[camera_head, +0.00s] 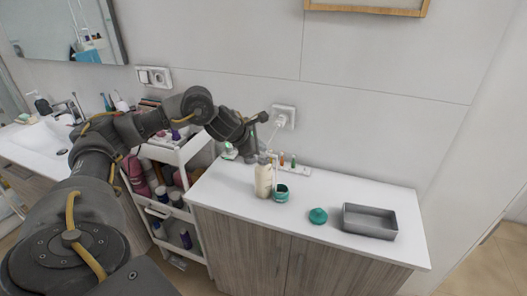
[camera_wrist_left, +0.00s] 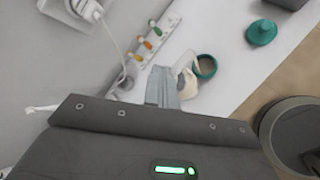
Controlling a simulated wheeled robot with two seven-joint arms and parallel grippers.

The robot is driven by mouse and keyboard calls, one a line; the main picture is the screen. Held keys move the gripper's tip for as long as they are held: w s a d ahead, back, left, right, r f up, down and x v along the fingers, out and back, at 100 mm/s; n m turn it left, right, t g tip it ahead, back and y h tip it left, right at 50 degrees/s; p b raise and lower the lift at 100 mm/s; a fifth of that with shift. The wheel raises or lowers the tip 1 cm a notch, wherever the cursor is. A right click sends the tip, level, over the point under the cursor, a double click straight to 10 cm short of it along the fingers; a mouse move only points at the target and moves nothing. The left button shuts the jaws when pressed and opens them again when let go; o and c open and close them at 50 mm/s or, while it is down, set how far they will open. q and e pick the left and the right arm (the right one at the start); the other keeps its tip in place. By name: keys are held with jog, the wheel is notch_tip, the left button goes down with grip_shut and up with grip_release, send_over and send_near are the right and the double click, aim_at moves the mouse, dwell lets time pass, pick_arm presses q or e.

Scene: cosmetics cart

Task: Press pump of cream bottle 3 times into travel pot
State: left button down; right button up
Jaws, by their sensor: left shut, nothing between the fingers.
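The cream bottle (camera_head: 263,180) stands upright on the white counter, beside the open teal travel pot (camera_head: 281,194). In the left wrist view the bottle (camera_wrist_left: 188,92) shows partly behind my fingers, and its pale spout points towards the pot (camera_wrist_left: 206,67). My left gripper (camera_head: 260,151) is shut and empty, close over the top of the bottle. Its grey fingers (camera_wrist_left: 163,88) cover part of the pump in the wrist view, so I cannot tell whether they touch it. My right gripper is not in view.
A teal lid (camera_head: 318,216) and a grey tray (camera_head: 369,222) lie to the right on the counter (camera_head: 240,196). A plugged-in cable (camera_head: 281,118) hangs by the wall. A loaded white cart (camera_head: 177,212) stands left.

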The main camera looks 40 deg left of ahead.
pick_arm(q)
jog(key=shift+f, duration=0.3)
jog(key=shift+r, duration=0.1)
jog(key=shift+r+p, duration=0.8)
jog(key=shift+r, duration=0.4)
notch_tip(320, 180, up, 5)
jog(key=p, duration=0.3)
jog(key=shift+p, duration=0.35)
dwell(2.2)
